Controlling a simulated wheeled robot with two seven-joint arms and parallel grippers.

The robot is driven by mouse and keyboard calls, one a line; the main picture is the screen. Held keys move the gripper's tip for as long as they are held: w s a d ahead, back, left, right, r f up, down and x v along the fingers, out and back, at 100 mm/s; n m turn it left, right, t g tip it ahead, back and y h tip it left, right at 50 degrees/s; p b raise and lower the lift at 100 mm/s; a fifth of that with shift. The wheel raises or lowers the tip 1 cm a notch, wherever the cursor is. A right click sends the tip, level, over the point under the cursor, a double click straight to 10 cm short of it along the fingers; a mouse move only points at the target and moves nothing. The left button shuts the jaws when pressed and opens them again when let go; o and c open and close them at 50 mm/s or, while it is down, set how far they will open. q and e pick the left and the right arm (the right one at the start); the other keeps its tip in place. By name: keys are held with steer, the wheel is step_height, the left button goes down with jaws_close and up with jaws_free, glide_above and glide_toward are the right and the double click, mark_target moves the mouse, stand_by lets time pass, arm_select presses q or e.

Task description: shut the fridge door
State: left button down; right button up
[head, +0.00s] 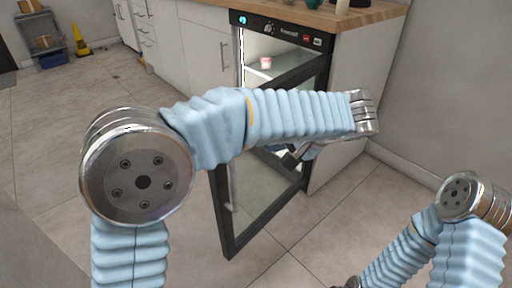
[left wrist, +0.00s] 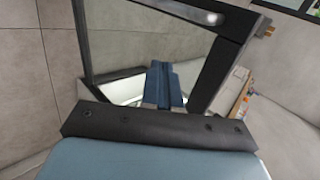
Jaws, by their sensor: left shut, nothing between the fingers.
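The fridge (head: 283,24) is built in under the wooden counter, with a black control panel on top. Its black-framed glass door (head: 231,244) stands open, swung out toward me, with a vertical handle (head: 232,190) on its face. My left arm crosses in front and hides the middle of the door and opening. My left gripper (head: 291,158) is partly hidden below that arm, close to the door. In the left wrist view the left gripper's blue fingers (left wrist: 163,85) are together and empty, in front of the door frame (left wrist: 222,62); I cannot tell whether they touch it.
A small pinkish cup (head: 266,63) stands inside the fridge. White cabinets (head: 206,45) stand to its left, and a wall is on the right. A yellow floor sign (head: 80,40) and a shelf rack (head: 40,38) are far left. The tiled floor at left is mostly clear.

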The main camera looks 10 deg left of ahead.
arm_select(q)
steer(key=w+a+r+x, duration=0.1)
steer(key=r+x, duration=0.1)
steer(key=x, duration=1)
steer(key=shift+a+f, duration=0.2)
steer(key=shift+a, duration=0.3)
